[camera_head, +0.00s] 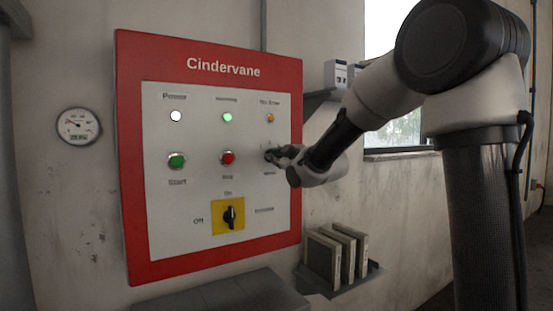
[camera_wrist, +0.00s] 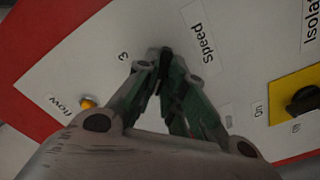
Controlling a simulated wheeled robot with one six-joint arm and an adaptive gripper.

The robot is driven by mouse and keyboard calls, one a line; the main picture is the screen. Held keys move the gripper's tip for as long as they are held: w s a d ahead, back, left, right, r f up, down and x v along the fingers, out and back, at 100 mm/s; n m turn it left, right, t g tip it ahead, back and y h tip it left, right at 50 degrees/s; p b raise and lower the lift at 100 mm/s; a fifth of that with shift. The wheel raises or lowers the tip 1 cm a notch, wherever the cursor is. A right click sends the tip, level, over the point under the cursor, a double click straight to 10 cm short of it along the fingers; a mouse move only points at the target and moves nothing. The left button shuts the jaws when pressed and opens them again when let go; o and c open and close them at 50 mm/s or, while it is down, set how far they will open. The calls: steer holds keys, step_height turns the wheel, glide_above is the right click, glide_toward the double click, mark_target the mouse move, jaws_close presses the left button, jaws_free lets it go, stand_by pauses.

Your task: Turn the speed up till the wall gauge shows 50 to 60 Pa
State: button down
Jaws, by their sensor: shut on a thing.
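The red-bordered "Cindervane" panel (camera_head: 210,65) hangs on the wall in the head view. My gripper (camera_head: 272,155) is at its right side. In the wrist view my gripper (camera_wrist: 163,75) is shut on the dark speed knob (camera_wrist: 154,52), beside the "Speed" label (camera_wrist: 202,42); the fingers hide most of the knob. The round wall gauge (camera_head: 78,126) is left of the panel; its needle points to the upper left, but its figures are too small to read.
The panel has a lit white power lamp (camera_head: 176,116), a lit green lamp (camera_head: 227,117), an amber lamp (camera_head: 270,118), a green start button (camera_head: 177,161), a red button (camera_head: 227,158) and a yellow isolator switch (camera_head: 229,215). A shelf (camera_head: 340,281) with binders is below right.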

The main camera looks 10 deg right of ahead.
steer(key=shift+m, duration=4.3)
steer(key=c, duration=1.5)
jaws_free()
